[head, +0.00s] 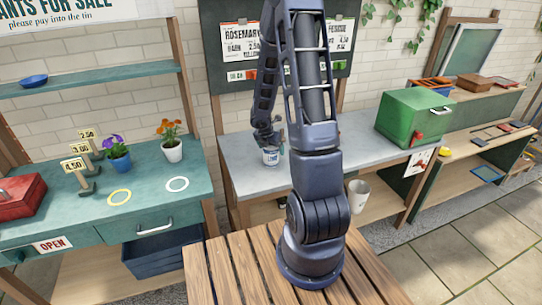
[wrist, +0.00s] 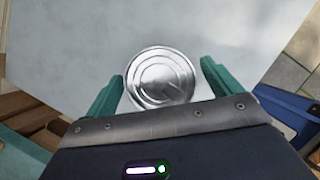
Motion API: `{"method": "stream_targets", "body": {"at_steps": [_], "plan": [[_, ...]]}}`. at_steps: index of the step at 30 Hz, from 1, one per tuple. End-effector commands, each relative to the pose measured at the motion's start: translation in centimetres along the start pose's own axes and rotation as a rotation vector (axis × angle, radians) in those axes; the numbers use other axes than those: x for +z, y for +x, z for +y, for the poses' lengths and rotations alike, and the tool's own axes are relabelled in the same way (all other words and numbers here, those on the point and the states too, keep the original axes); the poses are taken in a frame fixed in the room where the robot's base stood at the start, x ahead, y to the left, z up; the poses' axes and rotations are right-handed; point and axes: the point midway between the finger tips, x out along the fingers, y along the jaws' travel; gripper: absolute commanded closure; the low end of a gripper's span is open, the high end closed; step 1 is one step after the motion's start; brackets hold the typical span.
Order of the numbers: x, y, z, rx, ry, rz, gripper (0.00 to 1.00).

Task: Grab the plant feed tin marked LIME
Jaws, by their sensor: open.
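A small tin with a pale side and a band of blue (head: 270,157) stands on the grey worktop (head: 240,178) in the head view. In the wrist view I see its round silver lid (wrist: 161,77) from above, upright. My gripper (wrist: 162,85) is open, with one green finger to the left of the tin and one to the right. Gaps show between the tin and both fingers. In the head view my gripper (head: 268,146) is at the tin, partly blurred by its small size. I cannot read the tin's label in either view.
A green box (head: 412,117) stands at the right of the grey worktop. The green table at left holds a purple-flowered pot (head: 118,157), an orange-flowered pot (head: 172,146), price signs and a red box (head: 20,196). The worktop around the tin is clear.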

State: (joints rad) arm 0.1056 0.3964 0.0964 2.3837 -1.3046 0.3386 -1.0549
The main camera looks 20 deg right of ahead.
Motion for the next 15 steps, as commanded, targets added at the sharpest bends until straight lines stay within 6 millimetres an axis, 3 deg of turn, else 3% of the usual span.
{"method": "stream_targets", "body": {"at_steps": [6,15], "plan": [[0.0,1.9,0.0,-0.002,0.0,0.0,0.1],[0.0,2.2,0.0,0.0,0.0,0.0,0.1]]}}
